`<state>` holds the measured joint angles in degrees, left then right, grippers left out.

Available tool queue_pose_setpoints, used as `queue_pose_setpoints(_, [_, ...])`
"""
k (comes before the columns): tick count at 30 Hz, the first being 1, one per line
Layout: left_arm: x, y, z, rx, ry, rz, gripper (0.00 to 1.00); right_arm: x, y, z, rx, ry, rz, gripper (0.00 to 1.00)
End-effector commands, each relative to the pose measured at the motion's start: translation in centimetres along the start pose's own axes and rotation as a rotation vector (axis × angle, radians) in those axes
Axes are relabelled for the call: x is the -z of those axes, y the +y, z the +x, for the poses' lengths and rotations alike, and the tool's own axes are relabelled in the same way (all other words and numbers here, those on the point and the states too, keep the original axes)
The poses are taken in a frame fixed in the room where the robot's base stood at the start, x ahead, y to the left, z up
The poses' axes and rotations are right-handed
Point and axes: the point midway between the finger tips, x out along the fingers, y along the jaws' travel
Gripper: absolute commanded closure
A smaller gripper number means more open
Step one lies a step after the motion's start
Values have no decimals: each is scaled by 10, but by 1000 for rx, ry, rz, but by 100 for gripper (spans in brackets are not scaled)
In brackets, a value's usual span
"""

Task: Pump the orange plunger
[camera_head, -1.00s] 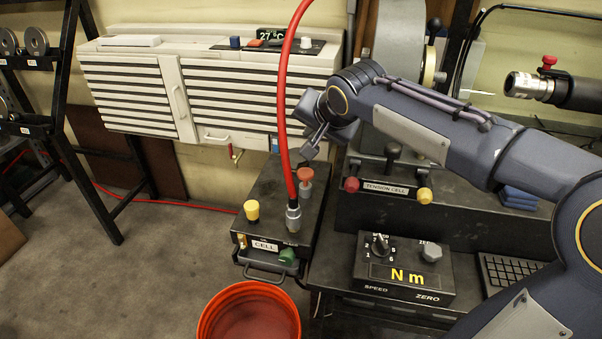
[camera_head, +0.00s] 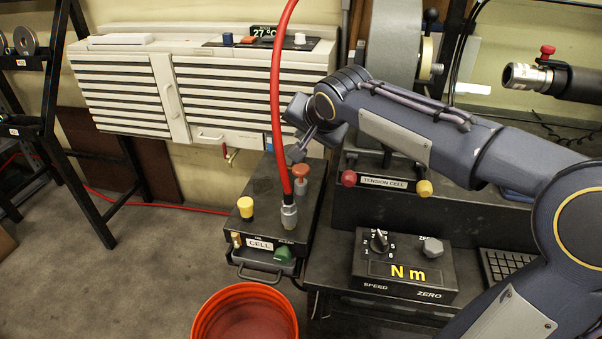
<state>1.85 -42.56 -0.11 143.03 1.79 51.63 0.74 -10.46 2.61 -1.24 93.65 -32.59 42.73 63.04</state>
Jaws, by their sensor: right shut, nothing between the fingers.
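The orange plunger (camera_head: 301,171) is a round orange-red knob on a grey stem. It stands on top of the black CELL box (camera_head: 262,187), close behind the red hose's metal fitting. My right gripper (camera_head: 296,153) is shut and empty. It points down and to the left, with its tips just above the plunger in the picture. I cannot tell whether they touch it, and a small gap seems to show. The red hose passes in front of part of the gripper. My left gripper is not in view.
The red hose (camera_head: 278,90) rises from its fitting (camera_head: 289,212) beside the plunger. A yellow knob (camera_head: 245,207) and a green knob (camera_head: 283,254) are on the same box. An orange bucket (camera_head: 294,313) stands in front. The Nm box (camera_head: 405,266) is to the right.

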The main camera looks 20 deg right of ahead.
Motion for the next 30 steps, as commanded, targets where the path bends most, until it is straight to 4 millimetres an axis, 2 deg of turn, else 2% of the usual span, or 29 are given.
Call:
queue_pose_setpoints(1, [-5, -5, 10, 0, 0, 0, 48, -7, 8, 10, -1, -1, 0, 100])
queue_pose_setpoints(10, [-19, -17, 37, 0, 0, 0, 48, -27, 27, 37, -1, -1, 0, 100])
queue_pose_setpoints(30, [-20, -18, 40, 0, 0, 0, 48, -29, 29, 40, -1, -1, -1, 100])
